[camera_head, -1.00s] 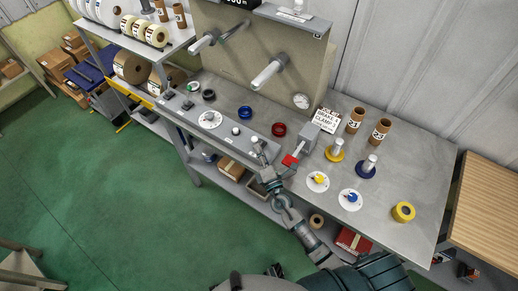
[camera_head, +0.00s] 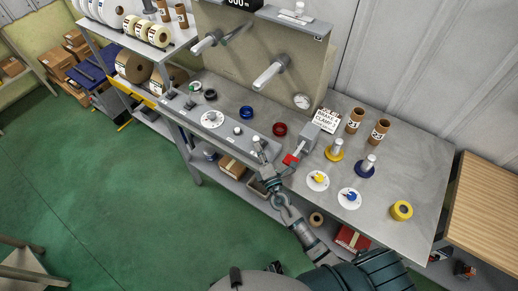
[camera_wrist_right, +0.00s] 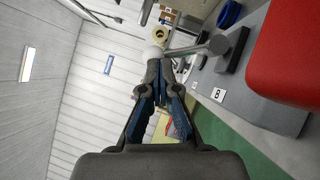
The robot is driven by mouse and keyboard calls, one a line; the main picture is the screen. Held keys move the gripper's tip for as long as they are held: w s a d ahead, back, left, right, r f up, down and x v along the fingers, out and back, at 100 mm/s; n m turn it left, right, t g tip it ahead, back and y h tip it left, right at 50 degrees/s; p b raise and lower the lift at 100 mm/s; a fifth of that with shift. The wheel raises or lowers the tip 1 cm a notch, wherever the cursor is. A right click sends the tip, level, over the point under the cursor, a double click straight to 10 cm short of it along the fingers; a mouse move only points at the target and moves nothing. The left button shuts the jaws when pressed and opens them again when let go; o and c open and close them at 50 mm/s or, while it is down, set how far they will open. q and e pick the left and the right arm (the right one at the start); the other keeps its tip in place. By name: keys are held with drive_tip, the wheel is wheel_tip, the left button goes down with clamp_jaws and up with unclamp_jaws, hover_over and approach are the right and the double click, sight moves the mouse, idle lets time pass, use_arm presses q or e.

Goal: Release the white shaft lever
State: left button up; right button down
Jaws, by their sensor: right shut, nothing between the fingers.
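A lever with a white ball knob (camera_head: 256,139) stands on the sloped grey front panel of the bench in the head view. In the right wrist view the white ball (camera_wrist_right: 153,52) sits right at my fingertips, with a grey rod (camera_wrist_right: 188,49) running from it to a dark base at the right. My right gripper (camera_head: 262,155) is shut and empty beside this lever; in the wrist view its fingers (camera_wrist_right: 152,72) point at the ball. I cannot tell whether they touch it. My left gripper is not in view.
A second white knob (camera_head: 238,130) is close by on the left. A grey box with a red part (camera_head: 290,159) is close on the right. Blue (camera_head: 246,112) and red (camera_head: 279,129) rings lie behind. A label B (camera_wrist_right: 217,95) marks the panel.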

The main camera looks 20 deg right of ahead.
sight(257, 138)
drive_tip(key=p, duration=0.1)
drive_tip(key=r+m+p, duration=0.1)
drive_tip(key=shift+w+a+g+p, duration=0.15)
drive_tip(key=shift+g+p, duration=0.15)
drive_tip(key=p, duration=0.1)
drive_tip(key=d+r+m+p, duration=0.1)
drive_tip(key=p, duration=0.1)
drive_tip(key=shift+w+m+g, duration=0.25)
drive_tip(key=shift+m+g, duration=0.05)
drive_tip(key=shift+g, duration=0.1)
drive_tip(key=shift+w+a+r+m+g+h+p, duration=0.15)
drive_tip(key=shift+r+m+g+h+p, duration=0.2)
drive_tip(key=shift+p, duration=0.65)
drive_tip(key=shift+w+p, duration=0.2)
drive_tip(key=shift+p, duration=0.3)
drive_tip(key=shift+w+d+r, duration=0.1)
drive_tip(key=shift+w+d, duration=0.05)
drive_tip(key=shift+d, duration=0.1)
drive_tip(key=shift+w+d+r+p, duration=0.1)
drive_tip(key=shift+w+d+p, duration=0.2)
drive_tip(key=shift+d, duration=0.35)
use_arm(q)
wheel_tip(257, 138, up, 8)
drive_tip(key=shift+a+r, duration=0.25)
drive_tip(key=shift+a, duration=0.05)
use_arm(e)
drive_tip(key=shift+w+d+r, duration=0.15)
drive_tip(key=shift+w+d, duration=0.8)
drive_tip(key=shift+d, duration=0.2)
